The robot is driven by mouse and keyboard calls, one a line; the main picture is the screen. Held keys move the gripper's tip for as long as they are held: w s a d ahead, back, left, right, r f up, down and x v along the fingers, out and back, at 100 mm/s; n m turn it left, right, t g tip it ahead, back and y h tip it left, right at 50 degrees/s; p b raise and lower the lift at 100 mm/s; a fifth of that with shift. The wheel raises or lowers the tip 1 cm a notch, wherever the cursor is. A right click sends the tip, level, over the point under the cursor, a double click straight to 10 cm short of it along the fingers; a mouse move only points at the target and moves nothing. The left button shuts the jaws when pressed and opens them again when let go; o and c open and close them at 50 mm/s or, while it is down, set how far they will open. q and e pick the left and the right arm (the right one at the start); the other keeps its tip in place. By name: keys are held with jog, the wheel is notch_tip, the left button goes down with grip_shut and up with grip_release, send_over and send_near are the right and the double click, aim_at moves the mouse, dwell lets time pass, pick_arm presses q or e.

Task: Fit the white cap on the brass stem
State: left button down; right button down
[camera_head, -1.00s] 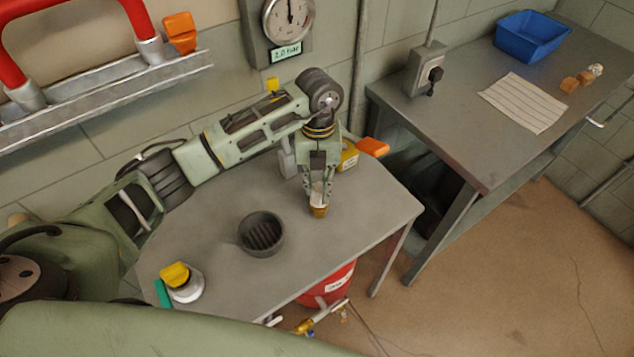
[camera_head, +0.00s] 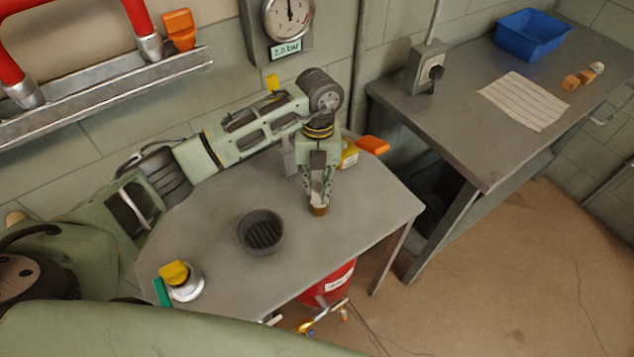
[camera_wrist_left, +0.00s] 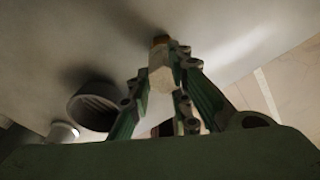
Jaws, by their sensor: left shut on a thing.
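My left gripper (camera_head: 318,192) is above the right part of the grey table, pointing down. It is shut on the white cap (camera_wrist_left: 160,78), which shows pale between the fingers in the left wrist view. In the head view the fingers mostly hide the cap. The brass stem (camera_head: 318,210) shows as a small brown-gold piece directly below the fingertips, at the table top. It also shows in the left wrist view (camera_wrist_left: 160,40), right at the cap's end. I cannot tell whether the cap is seated on it. My right gripper is not in view.
A dark round bowl with ribs (camera_head: 261,233) stands left of the gripper on the grey table (camera_head: 215,215). A white item with a yellow top (camera_head: 180,280) is at the front left. A yellow box (camera_head: 349,155) and an orange item (camera_head: 373,145) are behind the gripper.

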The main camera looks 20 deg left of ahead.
pick_arm(q)
jog(key=shift+f+b, duration=0.3)
jog(key=shift+f, duration=0.05)
dwell(0.3)
dwell(0.4)
jog(key=c, duration=1.5)
grip_release()
jog(key=shift+c, duration=0.2)
jog(key=shift+o, duration=0.3)
jog(key=o, duration=0.4)
jog(key=shift+c, duration=0.2)
jog(key=shift+r, duration=0.1)
jog(key=shift+r+p, duration=2.45)
jog(key=shift+r, duration=1)
